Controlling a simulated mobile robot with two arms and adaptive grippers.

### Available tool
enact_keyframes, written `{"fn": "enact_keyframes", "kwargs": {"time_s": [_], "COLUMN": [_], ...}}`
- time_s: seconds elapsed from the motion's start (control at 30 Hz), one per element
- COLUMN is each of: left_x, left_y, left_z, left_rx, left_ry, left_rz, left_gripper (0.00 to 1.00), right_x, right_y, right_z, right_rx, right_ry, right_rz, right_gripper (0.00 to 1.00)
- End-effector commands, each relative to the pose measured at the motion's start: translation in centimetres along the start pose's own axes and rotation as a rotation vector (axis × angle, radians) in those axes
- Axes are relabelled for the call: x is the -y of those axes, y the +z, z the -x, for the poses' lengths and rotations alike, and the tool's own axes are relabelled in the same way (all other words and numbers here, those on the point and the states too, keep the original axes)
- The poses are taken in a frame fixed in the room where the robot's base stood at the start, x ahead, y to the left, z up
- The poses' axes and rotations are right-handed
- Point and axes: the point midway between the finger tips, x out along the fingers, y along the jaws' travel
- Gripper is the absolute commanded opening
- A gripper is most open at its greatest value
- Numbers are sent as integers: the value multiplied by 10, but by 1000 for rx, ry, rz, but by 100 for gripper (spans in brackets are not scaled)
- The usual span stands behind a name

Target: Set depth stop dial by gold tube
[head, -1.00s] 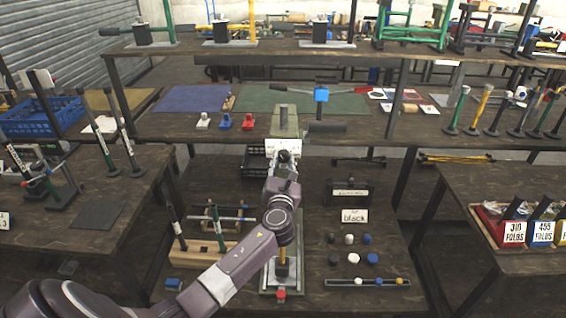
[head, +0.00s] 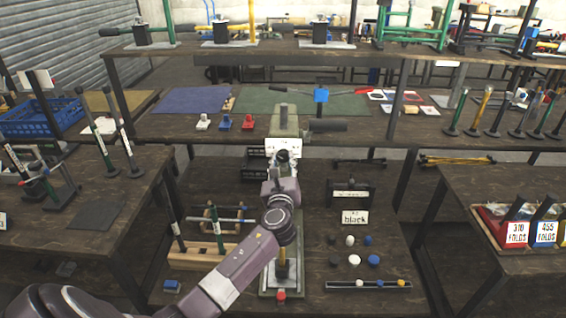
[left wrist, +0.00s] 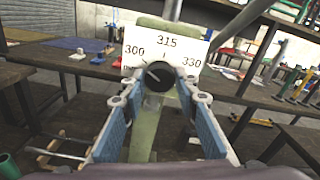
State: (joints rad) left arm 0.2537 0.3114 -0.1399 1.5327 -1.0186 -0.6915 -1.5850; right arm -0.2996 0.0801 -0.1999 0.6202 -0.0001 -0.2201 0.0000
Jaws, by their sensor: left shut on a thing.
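The press (head: 286,122) stands upright at the middle of the bench, with a pale green column. Its white scale card shows in the left wrist view (left wrist: 190,48), reading 300, 315 and 330. The dark round depth stop dial (left wrist: 159,75) sits just below the 315. My left gripper (left wrist: 160,88) has its blue-padded fingers either side of the dial and is shut on it. In the head view my left gripper (head: 281,172) is in front of the column and hides the dial. A gold tube (head: 282,264) stands low in the press, partly hidden by my arm. My right gripper is not in view.
Side tables flank the bench.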

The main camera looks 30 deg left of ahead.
Motion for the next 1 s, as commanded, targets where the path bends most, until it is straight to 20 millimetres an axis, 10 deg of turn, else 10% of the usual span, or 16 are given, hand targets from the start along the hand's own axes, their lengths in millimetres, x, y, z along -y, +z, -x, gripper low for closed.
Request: {"fn": "enact_keyframes", "kwargs": {"time_s": [0.37,0.4,0.57,1.0], "left_x": [0,0,0,0], "left_y": [-1,-1,0,-1], "left_z": [0,0,0,14], "left_rx": [-1,-1,-1,-1], "left_ry": [0,0,0,-2], "left_rz": [4,4,4,4], "left_gripper": [4,29,46,46], "right_x": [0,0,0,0], "right_y": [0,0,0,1], "right_z": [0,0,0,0], "right_rx": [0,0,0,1], "right_ry": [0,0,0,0], "right_rz": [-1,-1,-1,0], "right_gripper": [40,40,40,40]}}
